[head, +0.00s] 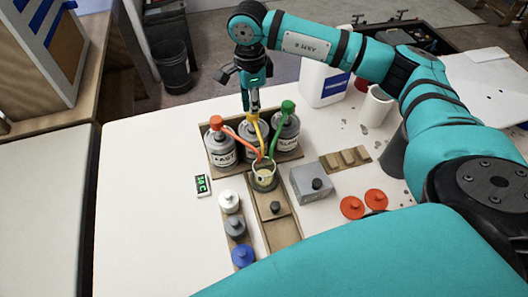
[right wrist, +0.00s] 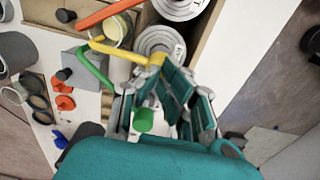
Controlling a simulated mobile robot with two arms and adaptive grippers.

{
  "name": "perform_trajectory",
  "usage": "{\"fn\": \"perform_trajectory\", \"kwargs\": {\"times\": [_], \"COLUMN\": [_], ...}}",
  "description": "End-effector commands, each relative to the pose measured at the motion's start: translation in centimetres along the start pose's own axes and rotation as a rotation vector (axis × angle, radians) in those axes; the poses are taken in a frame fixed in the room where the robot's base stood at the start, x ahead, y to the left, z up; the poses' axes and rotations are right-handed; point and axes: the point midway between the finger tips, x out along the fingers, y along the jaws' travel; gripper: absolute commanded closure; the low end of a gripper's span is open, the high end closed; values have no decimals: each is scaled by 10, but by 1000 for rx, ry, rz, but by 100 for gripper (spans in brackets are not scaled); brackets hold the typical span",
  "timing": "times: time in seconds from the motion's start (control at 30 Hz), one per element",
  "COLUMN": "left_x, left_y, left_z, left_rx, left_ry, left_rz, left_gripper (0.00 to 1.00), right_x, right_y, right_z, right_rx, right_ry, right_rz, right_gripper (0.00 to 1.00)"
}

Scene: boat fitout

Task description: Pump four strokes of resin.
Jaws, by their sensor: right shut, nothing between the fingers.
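Three grey cans stand in a row in a wooden holder: the left can, labelled FAST (head: 222,152), has a red-orange pump (head: 216,122). The middle can (head: 250,138), its label partly covered, has a yellow pump (head: 257,127). The right can (head: 287,134) has a green pump (head: 288,106). All three spouts lead to a small cup (head: 265,172) with pale yellowish contents. My right gripper (head: 254,106) is shut and empty, pointing down at the yellow pump's head. In the right wrist view its fingertips are close to the yellow pump (right wrist: 157,58); I cannot tell whether they touch. My left gripper is out of view.
A small green display (head: 203,185) lies left of the cup. White, grey and blue knobbed pieces (head: 236,228) line a strip in front. A grey box (head: 311,184), red discs (head: 352,207) and a white jug (head: 322,82) are to the right. The table's left side is clear.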

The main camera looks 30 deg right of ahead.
Motion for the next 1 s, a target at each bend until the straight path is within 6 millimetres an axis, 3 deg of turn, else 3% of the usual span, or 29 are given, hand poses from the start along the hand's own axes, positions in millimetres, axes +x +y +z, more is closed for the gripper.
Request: {"fn": "perform_trajectory", "kwargs": {"times": [0.67,1.0], "left_x": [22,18], "left_y": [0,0], "left_z": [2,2], "left_rx": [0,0], "left_ry": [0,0], "left_rz": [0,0], "left_gripper": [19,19], "right_x": [27,22], "right_y": [1,1], "right_z": [0,0], "right_rx": [-1,-1], "right_ry": [2,1], "right_rz": [3,4], "right_gripper": [100,100]}}
